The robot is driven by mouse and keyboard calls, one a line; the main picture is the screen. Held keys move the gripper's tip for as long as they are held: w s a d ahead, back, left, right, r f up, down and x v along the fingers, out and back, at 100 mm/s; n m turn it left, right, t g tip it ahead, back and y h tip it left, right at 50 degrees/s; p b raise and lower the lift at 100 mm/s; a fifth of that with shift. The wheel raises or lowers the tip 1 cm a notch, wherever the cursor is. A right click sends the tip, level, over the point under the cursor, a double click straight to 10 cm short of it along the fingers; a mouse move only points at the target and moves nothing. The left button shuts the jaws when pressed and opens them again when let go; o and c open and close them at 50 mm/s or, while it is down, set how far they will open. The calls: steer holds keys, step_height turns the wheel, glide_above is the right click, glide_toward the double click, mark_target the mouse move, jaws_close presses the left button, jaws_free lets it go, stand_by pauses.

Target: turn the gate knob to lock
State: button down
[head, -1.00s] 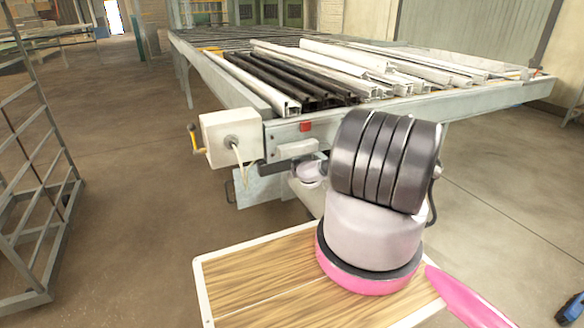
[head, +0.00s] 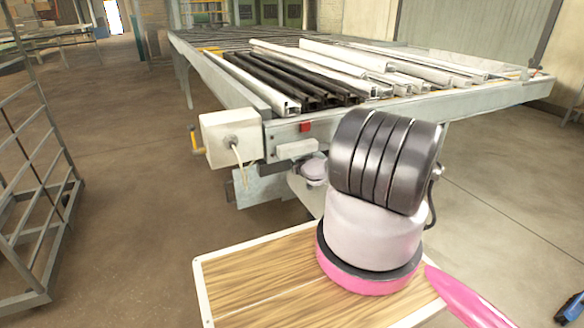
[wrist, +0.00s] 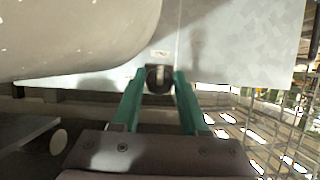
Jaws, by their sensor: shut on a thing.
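The gate knob (wrist: 160,79) is a small dark round knob with a paler upright bar across its face. It sits on a pale grey panel (wrist: 215,45) in the wrist view, below a small label. My gripper (wrist: 159,77) has two green fingers, one on each side of the knob, shut on it at their tips. The lock markings are too small to read. In the head view my own arm stands in front, and I cannot make out the knob or the fingertips there.
A large pale rounded body fills the wrist view's upper left. In the head view a roller table (head: 222,82) carries white and dark profiles (head: 290,85). A grey box (head: 228,138) is at its corner. A wheeled rack (head: 40,175) stands left, with open floor between.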

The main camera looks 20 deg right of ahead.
steer(key=shift+c, duration=2.2)
jaws_free()
steer(key=v, duration=1)
steer(key=shift+s+r, duration=0.25)
steer(key=shift+s, duration=0.1)
